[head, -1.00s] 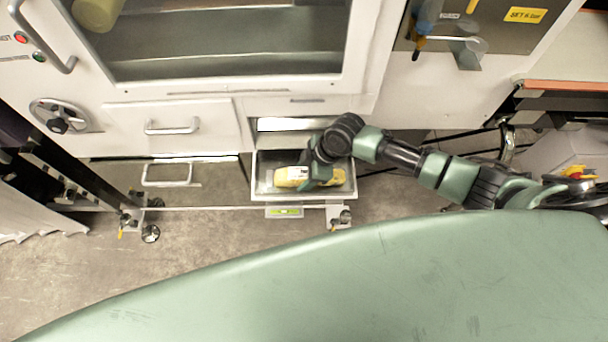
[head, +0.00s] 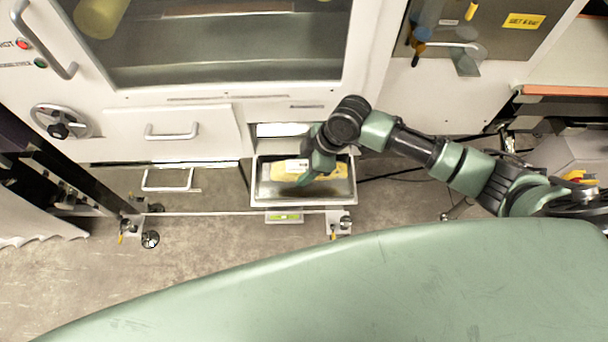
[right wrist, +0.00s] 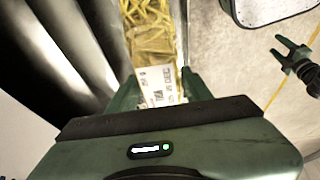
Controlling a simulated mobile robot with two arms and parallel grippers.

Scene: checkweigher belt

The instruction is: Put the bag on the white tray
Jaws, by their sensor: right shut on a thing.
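The bag is clear with yellow contents and a white label. In the head view, the bag (head: 333,172) is partly hidden by my right gripper (head: 307,179), over a shallow metal pan (head: 265,196) with a pale rim. In the right wrist view, the bag (right wrist: 153,45) runs up from between the fingers of my right gripper (right wrist: 160,82), which is shut on its labelled end. I cannot tell whether the bag still touches the pan. I cannot clearly identify a separate white tray.
The white machine front with a drawer handle (head: 171,133) and a glass window (head: 230,40) stands behind the pan. A green level (head: 284,217) sits at the pan's front. A pale rounded surface (right wrist: 272,8) shows in the right wrist view.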

